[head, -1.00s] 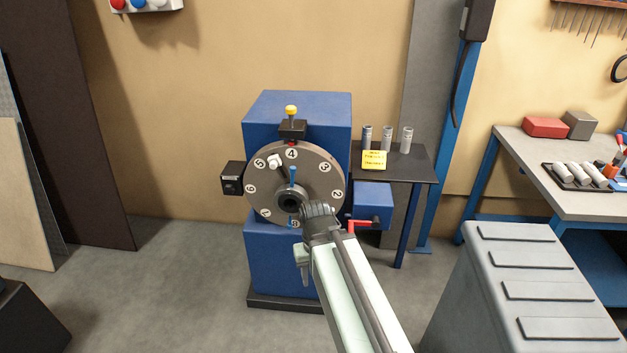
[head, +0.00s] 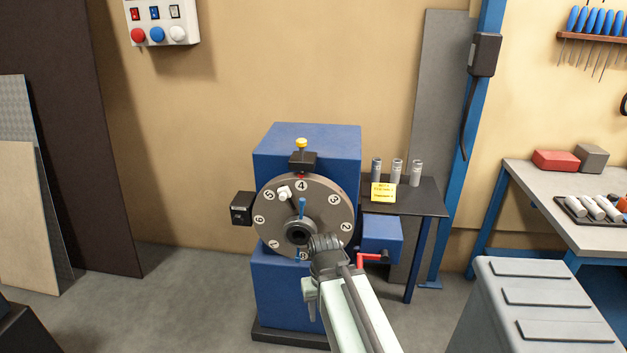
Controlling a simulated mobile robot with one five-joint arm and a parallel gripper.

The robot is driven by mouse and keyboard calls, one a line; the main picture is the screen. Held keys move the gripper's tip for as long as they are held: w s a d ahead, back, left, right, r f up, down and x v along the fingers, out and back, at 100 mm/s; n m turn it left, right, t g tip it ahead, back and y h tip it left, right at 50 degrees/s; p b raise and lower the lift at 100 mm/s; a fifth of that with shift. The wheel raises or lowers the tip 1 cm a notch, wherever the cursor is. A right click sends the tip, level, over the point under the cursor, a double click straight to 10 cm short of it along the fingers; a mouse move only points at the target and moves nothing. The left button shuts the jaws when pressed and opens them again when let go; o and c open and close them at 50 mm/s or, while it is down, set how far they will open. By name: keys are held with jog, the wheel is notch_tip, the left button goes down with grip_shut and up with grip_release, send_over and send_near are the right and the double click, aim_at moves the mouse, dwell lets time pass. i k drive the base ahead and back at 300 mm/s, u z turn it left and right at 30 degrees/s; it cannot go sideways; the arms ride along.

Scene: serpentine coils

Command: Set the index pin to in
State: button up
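The index pin (head: 301,144) has a yellow knob on a short stem. It stands up from a black block (head: 303,162) at the top of the blue machine (head: 330,138). Below it is the round grey dial (head: 335,218) with numbers around its face; the 4 is at the top, under a small red mark. How deep the pin sits is too small to tell. My gripper (head: 326,246) is in front of the lower right of the dial, well below the pin. Its fingers are not clear, and it hides part of the dial.
A red crank handle (head: 370,258) is right of my gripper. A small dark table (head: 425,204) holds several metal cylinders and a yellow note (head: 383,192). A grey ribbed case (head: 500,320) stands front right, near a workbench (head: 540,190).

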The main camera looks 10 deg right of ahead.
aim_at(300, 143)
jog(key=u, duration=2.3)
jog(key=k, duration=1.25)
jog(key=z, duration=0.6)
jog(key=i, duration=1.4)
jog(key=u, duration=0.05)
